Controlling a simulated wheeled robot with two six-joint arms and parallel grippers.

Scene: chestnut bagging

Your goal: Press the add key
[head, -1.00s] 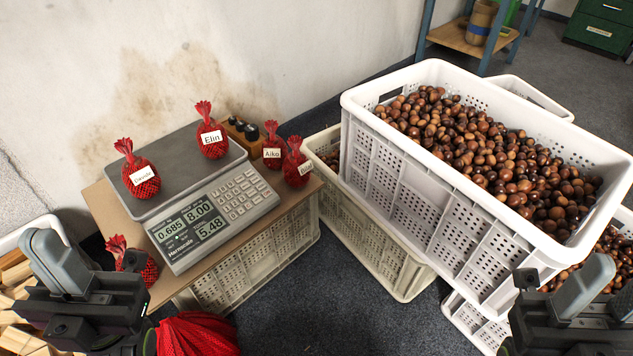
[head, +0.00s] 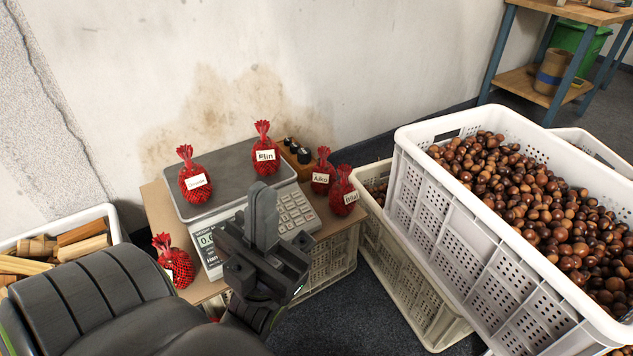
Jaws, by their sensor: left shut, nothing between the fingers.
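The scale (head: 214,264) stands on a board on a crate, its display mostly hidden behind my left gripper. Its keypad (head: 295,208) of pale keys shows just right of the fingers; single key labels are too small to read. My left gripper (head: 263,190) is shut and empty, its fingers upright in front of the scale, overlapping the keypad's left side; I cannot tell whether it touches. On the scale's plate (head: 227,170) are two red net bags, one labelled Elin (head: 266,155), the other with a blurred label (head: 194,182). My right gripper is out of view.
Bags labelled Aiko (head: 322,178) and another (head: 343,198) stand right of the scale, near a wooden holder with dark bottles (head: 297,152). Another red bag (head: 174,268) stands at the left. A white crate of chestnuts (head: 480,230) fills the right.

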